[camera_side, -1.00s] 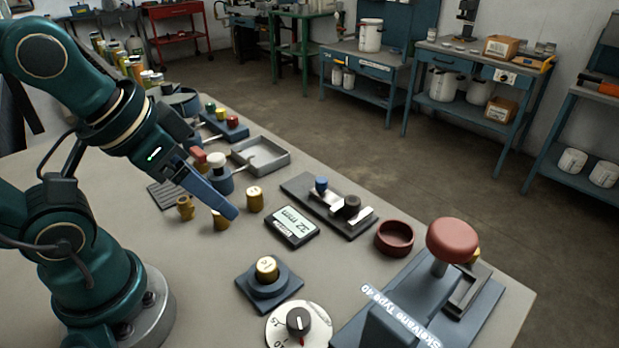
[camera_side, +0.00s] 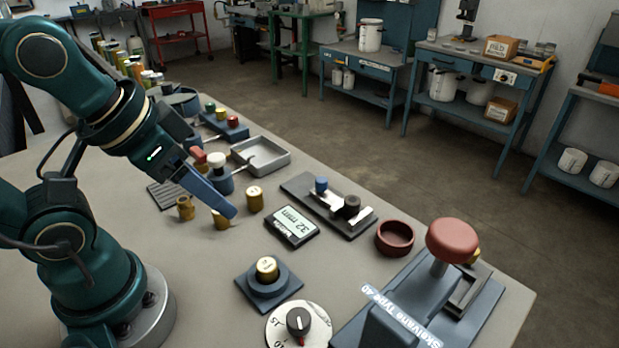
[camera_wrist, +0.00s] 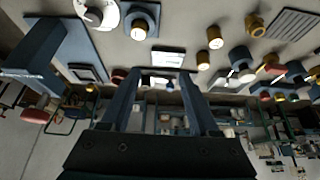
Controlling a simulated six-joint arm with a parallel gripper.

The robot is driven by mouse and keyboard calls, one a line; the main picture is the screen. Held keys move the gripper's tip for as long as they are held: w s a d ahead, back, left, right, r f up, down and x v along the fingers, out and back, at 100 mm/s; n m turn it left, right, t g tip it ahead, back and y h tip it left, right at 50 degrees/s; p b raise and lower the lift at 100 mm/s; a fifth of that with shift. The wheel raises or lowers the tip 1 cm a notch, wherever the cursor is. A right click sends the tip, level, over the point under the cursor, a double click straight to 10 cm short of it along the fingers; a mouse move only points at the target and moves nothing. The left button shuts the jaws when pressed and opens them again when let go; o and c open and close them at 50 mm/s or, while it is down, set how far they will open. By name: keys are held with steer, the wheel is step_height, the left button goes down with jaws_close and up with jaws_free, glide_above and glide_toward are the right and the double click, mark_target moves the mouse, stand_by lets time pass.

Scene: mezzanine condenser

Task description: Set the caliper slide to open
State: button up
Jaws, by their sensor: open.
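The caliper (camera_side: 328,206) is a dark base with a pale metal rail, a blue knob (camera_side: 321,185) towards its far left end and a black slide block (camera_side: 350,206) nearer its right end. A display (camera_side: 292,226) beside it reads 32 mm. My gripper (camera_side: 228,210) is open and empty, tilted downward to the left of the caliper and apart from it. In the wrist view the two blue fingers of my gripper (camera_wrist: 158,78) stand apart, and the blue knob (camera_wrist: 170,86) shows between them with part of the caliper hidden.
Brass weights (camera_side: 255,199) stand beside my gripper. A round block with a brass weight (camera_side: 266,268) and a dial (camera_side: 298,325) are in front. A red-brown ring dish (camera_side: 394,238) and a press with a red knob (camera_side: 452,240) stand right. A grey tray (camera_side: 275,165) lies behind.

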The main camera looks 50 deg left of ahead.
steer(key=w+r+m+t, duration=0.1)
steer(key=w+r+m, duration=0.1)
steer(key=w+r, duration=0.35)
steer(key=g+h, duration=0.1)
steer(key=g, duration=0.1)
glide_above(321, 179)
steer(key=s, duration=0.2)
step_height(321, 179, down, 13)
steer(key=shift+s+a+f, duration=0.1)
steer(key=shift+a, duration=0.05)
steer(key=shift+x, duration=2.25)
jaws_close()
steer(key=shift+s, duration=0.1)
